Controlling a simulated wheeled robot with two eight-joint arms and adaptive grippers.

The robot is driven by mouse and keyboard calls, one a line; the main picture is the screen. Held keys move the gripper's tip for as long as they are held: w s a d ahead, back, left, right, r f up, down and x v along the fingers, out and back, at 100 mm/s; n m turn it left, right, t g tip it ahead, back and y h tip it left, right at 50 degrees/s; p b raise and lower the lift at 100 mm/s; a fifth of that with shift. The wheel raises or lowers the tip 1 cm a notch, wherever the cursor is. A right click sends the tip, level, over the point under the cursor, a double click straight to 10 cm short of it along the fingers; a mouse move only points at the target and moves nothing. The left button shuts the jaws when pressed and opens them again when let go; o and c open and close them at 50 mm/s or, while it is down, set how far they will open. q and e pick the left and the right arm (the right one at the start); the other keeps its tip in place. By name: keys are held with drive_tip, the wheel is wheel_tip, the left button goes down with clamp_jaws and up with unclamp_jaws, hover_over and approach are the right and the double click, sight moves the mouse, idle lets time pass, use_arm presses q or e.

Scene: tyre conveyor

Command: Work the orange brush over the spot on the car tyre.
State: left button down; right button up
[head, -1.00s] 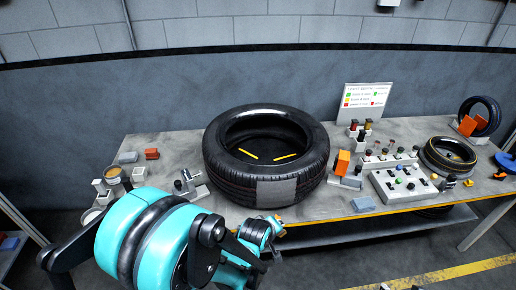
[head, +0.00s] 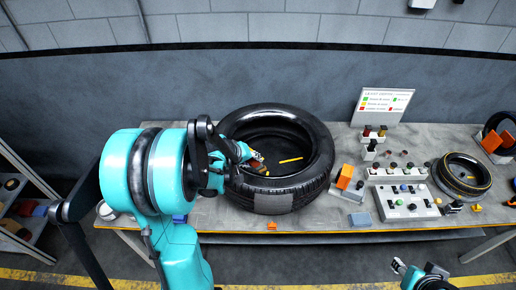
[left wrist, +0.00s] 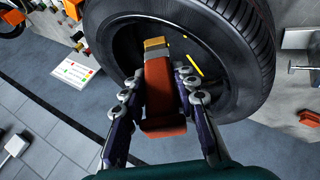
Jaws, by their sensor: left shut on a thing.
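The black car tyre (head: 315,180) lies flat on the workbench. A grey patch (head: 272,203) shows on its front tread, and a yellow strip (head: 291,160) lies inside its opening. My left gripper (head: 250,163) reaches over the tyre's left part. In the left wrist view, its fingers (left wrist: 162,90) are shut on the orange brush (left wrist: 160,85), whose tan bristles (left wrist: 155,43) point into the tyre's opening. I cannot tell if the bristles touch rubber. My right gripper (head: 398,266) is at the bottom right, below the bench's front edge; its jaws are too small to read.
Right of the tyre stand an orange block (head: 345,176), a grey panel of knobs (head: 405,205) and a smaller tyre (head: 462,178). A sign (head: 382,105) stands behind. A small orange piece (head: 272,226) lies at the bench's front edge.

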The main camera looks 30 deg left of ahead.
sight(275, 184)
use_arm(q)
drive_tip(key=shift+s+f+b, duration=0.2)
drive_tip(key=shift+f+b, duration=0.5)
drive_tip(key=shift+f, duration=0.1)
drive_tip(key=shift+w+f+b, duration=0.1)
drive_tip(key=shift+f+b, duration=1.55)
drive_tip(key=shift+f, duration=0.75)
drive_tip(key=shift+f+b, duration=0.35)
drive_tip(key=shift+w+d, duration=0.25)
drive_tip(key=shift+d, duration=0.3)
drive_tip(key=shift+w+d, duration=0.2)
drive_tip(key=shift+d, duration=0.35)
drive_tip(key=shift+w+d, duration=0.3)
drive_tip(key=shift+d, duration=0.2)
drive_tip(key=shift+w+d, duration=0.25)
drive_tip(key=shift+d, duration=0.2)
drive_tip(key=shift+w+d+b, duration=0.3)
drive_tip(key=shift+w+d, duration=0.35)
drive_tip(key=shift+d, duration=0.25)
drive_tip(key=shift+w+d+b, duration=0.3)
drive_tip(key=shift+w+d, duration=0.35)
drive_tip(key=shift+d, duration=0.25)
